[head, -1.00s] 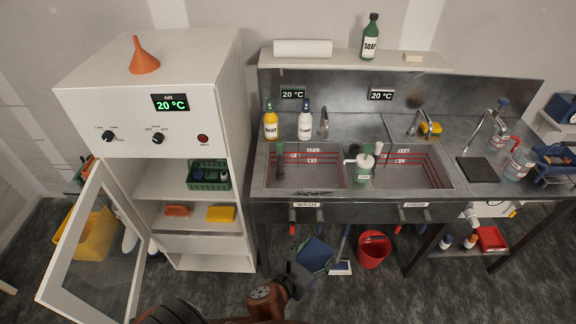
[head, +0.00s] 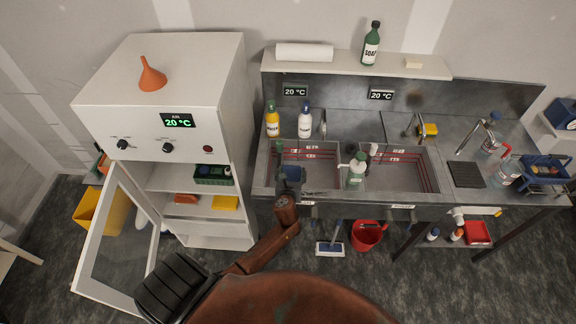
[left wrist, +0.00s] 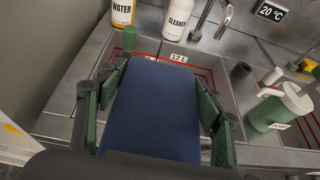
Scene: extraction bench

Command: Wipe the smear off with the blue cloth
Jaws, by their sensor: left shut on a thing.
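My left gripper (head: 289,183) reaches over the front edge of the left sink basin, marked WASH in the earlier head view. It is shut on the blue cloth (left wrist: 152,112), a flat dark blue pad between its green finger pads in the left wrist view. The cloth is a small dark blue patch (head: 293,172) in the head view, over the basin's front part. I cannot make out the smear; the arm, gripper and cloth cover part of the basin (head: 322,178) and its front rim. My right gripper is not in view.
Yellow (head: 272,122) and white (head: 305,123) bottles stand behind the left basin beside a tap. A white cabinet (head: 160,90) with its glass door (head: 122,235) open stands to the left.

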